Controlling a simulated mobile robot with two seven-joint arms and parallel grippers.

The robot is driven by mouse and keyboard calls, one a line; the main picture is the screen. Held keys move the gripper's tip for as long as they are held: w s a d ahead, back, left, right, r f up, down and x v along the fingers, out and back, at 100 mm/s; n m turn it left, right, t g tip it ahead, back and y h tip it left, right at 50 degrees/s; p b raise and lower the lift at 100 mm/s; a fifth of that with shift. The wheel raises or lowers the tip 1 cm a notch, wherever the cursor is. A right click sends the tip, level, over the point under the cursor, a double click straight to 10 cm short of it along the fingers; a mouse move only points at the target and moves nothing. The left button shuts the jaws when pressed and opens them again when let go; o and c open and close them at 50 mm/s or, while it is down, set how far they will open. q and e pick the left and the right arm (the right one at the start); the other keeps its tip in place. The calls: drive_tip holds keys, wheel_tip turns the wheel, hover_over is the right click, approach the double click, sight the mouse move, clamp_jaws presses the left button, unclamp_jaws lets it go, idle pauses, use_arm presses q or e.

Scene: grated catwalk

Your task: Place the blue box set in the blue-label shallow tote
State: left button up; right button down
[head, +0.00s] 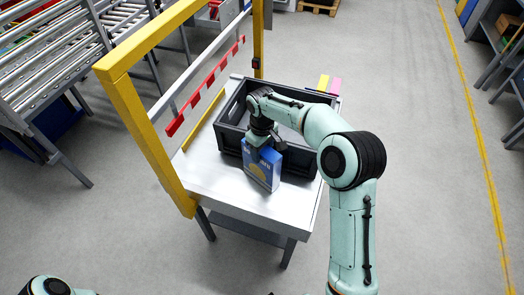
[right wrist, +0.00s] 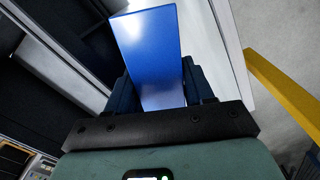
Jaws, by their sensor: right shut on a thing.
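The blue box set (head: 262,172), blue with a yellow patch on its face, is upright in front of the near wall of a dark grey tote. My right gripper (head: 264,146) is shut on its upper part; its fingers also flank the box in the right wrist view (right wrist: 150,50). I cannot tell whether the box touches the table. The dark grey tote (head: 230,139) sits on the table; my right arm hides part of it, and I see no blue label on it. My left gripper is out of view; only a piece of my left arm shows at bottom left.
The light table (head: 225,185) has bare surface left of and in front of the tote. A yellow frame (head: 146,130) with a red-and-white bar (head: 205,90) stands along its left side. Yellow and pink pieces (head: 335,86) show behind the tote. Roller racks (head: 45,60) stand at left.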

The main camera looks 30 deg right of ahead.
drive_tip(key=shift+f, duration=0.1)
drive_tip(key=c, duration=0.8)
unclamp_jaws()
drive_tip(key=shift+f, duration=0.15)
drive_tip(key=shift+c, duration=0.2)
drive_tip(key=o, duration=0.4)
wheel_tip(320, 180, up, 11)
drive_tip(key=shift+w+f+p, duration=0.15)
drive_tip(key=shift+p, duration=0.95)
wheel_tip(320, 180, down, 8)
drive_tip(key=shift+r+b, duration=0.2)
drive_tip(key=shift+b, duration=0.4)
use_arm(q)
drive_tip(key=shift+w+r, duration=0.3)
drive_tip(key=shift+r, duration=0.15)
use_arm(e)
drive_tip(key=shift+f, duration=2.95)
